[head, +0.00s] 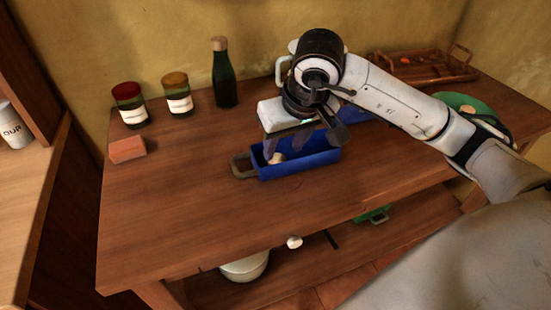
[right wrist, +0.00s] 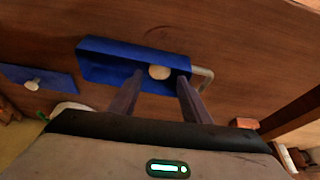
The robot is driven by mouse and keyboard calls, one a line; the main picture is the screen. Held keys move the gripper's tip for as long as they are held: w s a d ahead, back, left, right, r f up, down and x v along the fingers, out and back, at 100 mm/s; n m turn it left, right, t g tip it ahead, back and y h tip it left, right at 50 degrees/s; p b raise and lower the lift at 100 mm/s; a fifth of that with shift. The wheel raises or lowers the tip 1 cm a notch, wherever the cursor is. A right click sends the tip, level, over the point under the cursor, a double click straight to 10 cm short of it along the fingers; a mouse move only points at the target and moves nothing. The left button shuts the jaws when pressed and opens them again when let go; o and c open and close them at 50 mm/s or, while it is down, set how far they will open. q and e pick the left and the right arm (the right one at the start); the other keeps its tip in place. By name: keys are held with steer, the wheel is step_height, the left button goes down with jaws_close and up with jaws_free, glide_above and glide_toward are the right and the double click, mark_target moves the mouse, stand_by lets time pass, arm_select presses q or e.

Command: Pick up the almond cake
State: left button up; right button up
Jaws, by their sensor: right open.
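A small pale round piece, which looks like the almond cake (head: 277,158), lies in a long blue dish (head: 305,168) on the wooden counter. In the right wrist view the pale piece (right wrist: 159,72) sits near the end of the blue dish (right wrist: 105,60) by its handle. My right gripper (head: 284,147) is open over the dish and points down. In the wrist view its fingertips (right wrist: 160,79) lie to either side of the piece, with nothing between them gripped. I cannot tell how far down they reach. My left gripper is out of view.
A second blue dish (right wrist: 40,80) is close by, partly hidden by my arm in the head view. A reddish block (head: 127,149), two jars (head: 178,98) and a dark bottle (head: 223,80) stand at the back left. A wooden tray (head: 425,70) is back right. The front-left counter is clear.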

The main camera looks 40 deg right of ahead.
mark_target(278, 160)
steer(key=x, duration=0.5)
steer(key=shift+w+f, duration=0.1)
steer(key=shift+f, duration=0.2)
steer(key=c, duration=0.8)
